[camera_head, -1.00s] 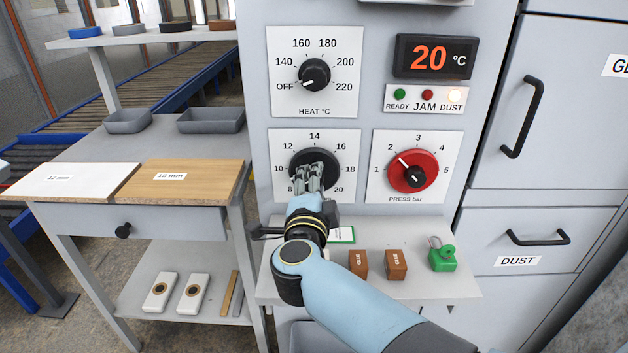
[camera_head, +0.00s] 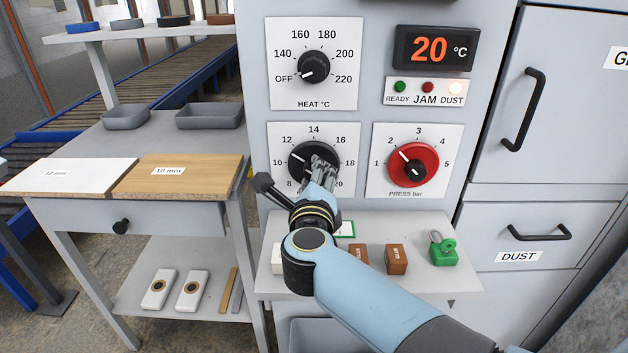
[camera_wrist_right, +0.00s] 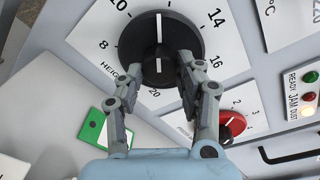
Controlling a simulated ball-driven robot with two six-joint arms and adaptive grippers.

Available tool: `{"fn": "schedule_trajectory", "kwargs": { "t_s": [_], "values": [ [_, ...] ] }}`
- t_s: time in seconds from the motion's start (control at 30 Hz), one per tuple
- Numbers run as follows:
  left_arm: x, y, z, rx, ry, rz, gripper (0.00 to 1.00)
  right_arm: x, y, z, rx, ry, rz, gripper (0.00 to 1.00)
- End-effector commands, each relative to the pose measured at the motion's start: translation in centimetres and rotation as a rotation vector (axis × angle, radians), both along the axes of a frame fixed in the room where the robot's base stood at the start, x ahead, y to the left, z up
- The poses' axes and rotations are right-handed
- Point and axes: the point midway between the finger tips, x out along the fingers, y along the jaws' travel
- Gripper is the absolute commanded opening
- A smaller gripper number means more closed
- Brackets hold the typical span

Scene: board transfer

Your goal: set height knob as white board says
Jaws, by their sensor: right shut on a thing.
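The height knob (camera_head: 300,163) is a black dial on a white plate marked 8 to 20. Its white line points between 10 and 12, closer to 12; the line also shows on the knob in the right wrist view (camera_wrist_right: 158,28). My right gripper (camera_head: 322,166) is shut on the knob; its fingers reach the knob's lower side in the right wrist view (camera_wrist_right: 158,68) and hide part of it. The white board (camera_head: 85,178), labelled 12 mm, lies at the left of the side table. My left gripper is not in view.
A wooden board (camera_head: 190,181) labelled 18 mm lies beside the white one. The black heat knob (camera_head: 314,67) is above and the red press knob (camera_head: 422,172) is to the right. A ledge (camera_head: 435,285) below holds brown blocks (camera_head: 396,259) and a green padlock (camera_head: 443,252).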

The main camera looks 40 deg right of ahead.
Motion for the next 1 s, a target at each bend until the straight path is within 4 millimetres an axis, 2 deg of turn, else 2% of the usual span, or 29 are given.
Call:
{"fn": "schedule_trajectory", "kwargs": {
  "t_s": [0.4,0.9,0.93,1.0],
  "values": [
    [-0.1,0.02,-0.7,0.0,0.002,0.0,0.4,-0.15,0.04,-0.37,0.118,-0.109,-0.001,0.04],
    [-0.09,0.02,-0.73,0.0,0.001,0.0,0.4,-0.16,0.04,-0.39,0.13,-0.12,-0.001,0.04],
    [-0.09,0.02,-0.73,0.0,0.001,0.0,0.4,-0.16,0.04,-0.4,0.13,-0.12,-0.001,0.39],
    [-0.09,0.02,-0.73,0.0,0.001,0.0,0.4,-0.15,0.04,-0.37,0.129,-0.12,-0.001,0.48]
  ]
}}
